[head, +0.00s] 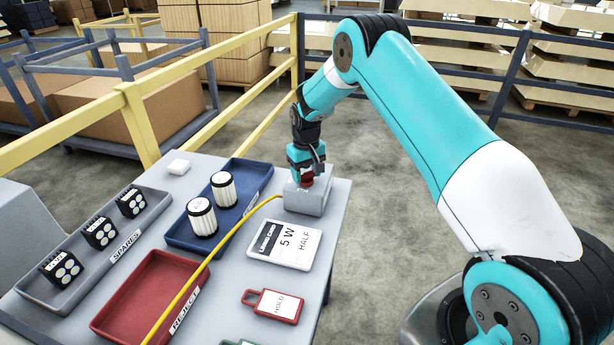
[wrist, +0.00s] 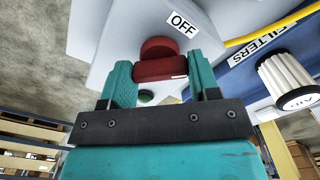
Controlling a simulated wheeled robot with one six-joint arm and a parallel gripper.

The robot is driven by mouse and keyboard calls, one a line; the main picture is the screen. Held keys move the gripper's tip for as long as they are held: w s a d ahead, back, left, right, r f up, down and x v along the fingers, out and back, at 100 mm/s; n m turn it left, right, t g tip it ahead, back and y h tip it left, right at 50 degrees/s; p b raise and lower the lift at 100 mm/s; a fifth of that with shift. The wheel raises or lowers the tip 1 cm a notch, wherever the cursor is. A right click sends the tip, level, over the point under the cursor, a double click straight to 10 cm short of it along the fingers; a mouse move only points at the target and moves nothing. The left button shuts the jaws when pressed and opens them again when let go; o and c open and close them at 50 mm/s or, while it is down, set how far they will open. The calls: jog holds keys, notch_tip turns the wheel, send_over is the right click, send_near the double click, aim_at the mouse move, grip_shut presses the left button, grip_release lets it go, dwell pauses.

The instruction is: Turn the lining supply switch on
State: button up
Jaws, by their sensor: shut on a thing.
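The lining supply switch is a grey box (head: 308,201) at the back right corner of the table, with a red knob (head: 307,182) on its top. In the wrist view the red knob (wrist: 158,64) sits between the two teal fingers of my gripper (wrist: 161,74). A white label reading OFF (wrist: 182,23) lies beside the knob on the box face. A small green round part (wrist: 147,96) shows partly on the other side. In the head view my gripper (head: 306,168) points down over the box and is shut on the knob.
A yellow cable (head: 241,222) runs from the box across the table. A lining card (head: 285,244) and a red HOLD tag (head: 272,305) lie in front. A blue tray (head: 250,178) with two filters, a red REJECT tray (head: 118,299) and a grey SPARES tray (head: 75,236) stand left.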

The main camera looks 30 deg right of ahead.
aim_at(307, 173)
jog(key=m+b, duration=0.1)
jog(key=m, duration=0.3)
jog(key=shift+m, duration=0.3)
jog(key=m+b, duration=0.1)
jog(key=m, duration=0.3)
jog(key=shift+m, duration=0.3)
jog(key=o, duration=0.9)
notch_tip(307, 173, up, 18)
jog(key=shift+f+b, duration=0.25)
jog(key=shift+b, duration=0.75)
